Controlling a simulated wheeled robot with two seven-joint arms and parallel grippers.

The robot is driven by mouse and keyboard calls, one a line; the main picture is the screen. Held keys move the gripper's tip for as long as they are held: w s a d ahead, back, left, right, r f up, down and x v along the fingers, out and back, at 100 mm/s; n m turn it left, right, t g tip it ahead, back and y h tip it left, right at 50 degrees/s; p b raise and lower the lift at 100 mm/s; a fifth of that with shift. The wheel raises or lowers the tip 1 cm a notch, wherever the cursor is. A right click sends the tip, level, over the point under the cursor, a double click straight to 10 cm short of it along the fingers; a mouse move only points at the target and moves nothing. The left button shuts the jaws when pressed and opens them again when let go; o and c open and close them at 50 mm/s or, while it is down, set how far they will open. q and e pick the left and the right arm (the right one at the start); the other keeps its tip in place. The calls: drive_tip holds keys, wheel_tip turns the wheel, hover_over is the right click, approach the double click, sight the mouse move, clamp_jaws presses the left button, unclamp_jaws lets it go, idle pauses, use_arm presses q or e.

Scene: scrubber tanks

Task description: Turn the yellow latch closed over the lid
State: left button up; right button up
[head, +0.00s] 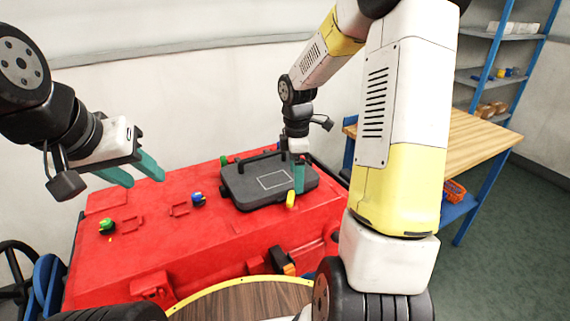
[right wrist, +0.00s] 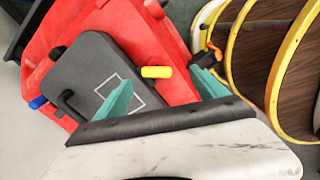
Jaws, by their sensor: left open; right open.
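The dark grey lid (head: 250,190) with a white outlined rectangle lies on the red tank top (head: 150,250). The yellow latch (head: 290,199) is at the lid's front edge, toward its right end. In the right wrist view the latch (right wrist: 157,72) lies by the lid's edge (right wrist: 85,60), mostly over red; whether it overlaps the lid is unclear. My right gripper (head: 298,178) is over the lid's right part, close to the latch. Its open teal fingers (right wrist: 163,92) appear on either side of the latch, contact unclear. My left gripper (head: 138,170) is open and empty above the tank's left part.
A blue knob (head: 198,200) and a green knob (head: 106,226) stick up from the red top left of the lid. A black handle (head: 256,160) rises at the lid's back. A wooden workbench (head: 462,145) and blue shelves (head: 490,75) stand at the right.

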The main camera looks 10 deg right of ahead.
wheel_tip(320, 180, up, 8)
idle(0.4)
drive_tip(key=shift+w+f, duration=0.1)
